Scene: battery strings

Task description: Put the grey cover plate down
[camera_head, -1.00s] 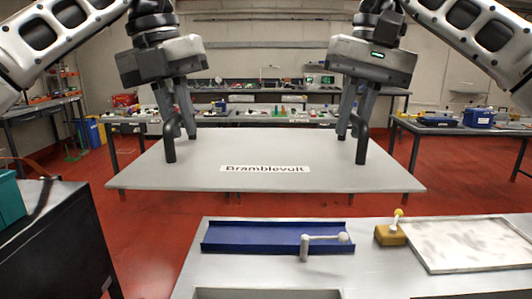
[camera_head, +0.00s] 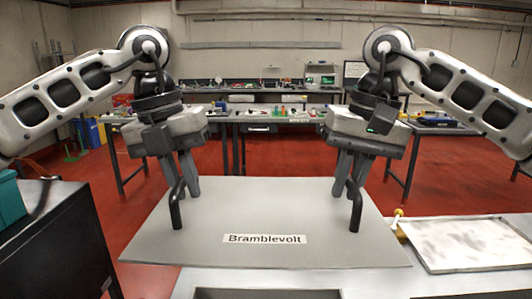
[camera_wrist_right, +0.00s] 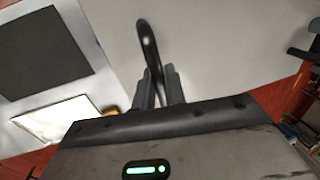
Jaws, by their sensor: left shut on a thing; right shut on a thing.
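The grey cover plate (camera_head: 270,212) with its "Bramblevolt" label (camera_head: 264,239) is held level over the workbench, its far part reaching out beyond the bench. I cannot tell whether its underside touches anything. My left gripper (camera_head: 187,192) is shut on the plate's left black handle (camera_head: 177,210). My right gripper (camera_head: 346,190) is shut on the right black handle (camera_head: 355,212). In the right wrist view, the fingers (camera_wrist_right: 156,92) grip that handle (camera_wrist_right: 147,45) above the plate (camera_wrist_right: 225,45).
The workbench (camera_head: 235,280) shows in front of the plate, with a dark recess (camera_head: 265,294) at its near edge. A white-topped board (camera_head: 465,243) lies to the right, and a yellow object (camera_head: 399,232) shows partly at the plate's right edge. A black cabinet (camera_head: 65,245) stands left.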

